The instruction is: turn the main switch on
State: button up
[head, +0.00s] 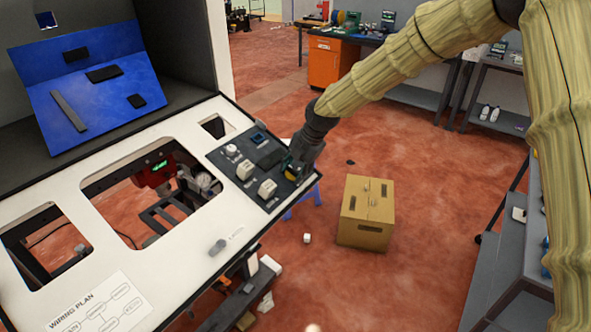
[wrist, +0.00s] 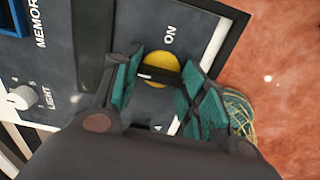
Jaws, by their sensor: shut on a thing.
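The main switch is a yellow disc (wrist: 160,64) with a black bar handle (wrist: 158,75) across it, on the dark control panel (wrist: 60,75). In the wrist view the bar lies roughly crosswise, and the white word ON stands above the disc. My gripper (wrist: 160,82) has its teal fingers on both ends of the bar and is shut on it. In the head view my gripper (head: 297,165) is at the panel's right edge and hides most of the switch; a bit of yellow (head: 290,177) shows.
White knobs and buttons (head: 246,169) sit on the panel left of my gripper. The white console top (head: 130,240) has open cutouts. A blue board (head: 85,85) stands behind.

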jog(key=shift+d+f, duration=0.1)
jog(key=shift+f, duration=0.1)
jog(key=m+b, duration=0.2)
jog(key=m, duration=0.2)
jog(key=m+b, duration=0.2)
jog(key=m, duration=0.2)
jog(key=shift+m, duration=0.3)
jog(key=m+b, duration=0.1)
jog(key=m, duration=0.3)
jog(key=shift+m+b, duration=0.3)
jog(key=shift+b, duration=0.05)
jog(key=m, duration=0.4)
jog(key=shift+s+b, duration=0.1)
jog(key=shift+b, duration=0.25)
jog(key=shift+s+f+m, duration=0.1)
jog(key=shift+m, duration=0.2)
jog(key=o, duration=1)
jog(key=shift+r, duration=0.25)
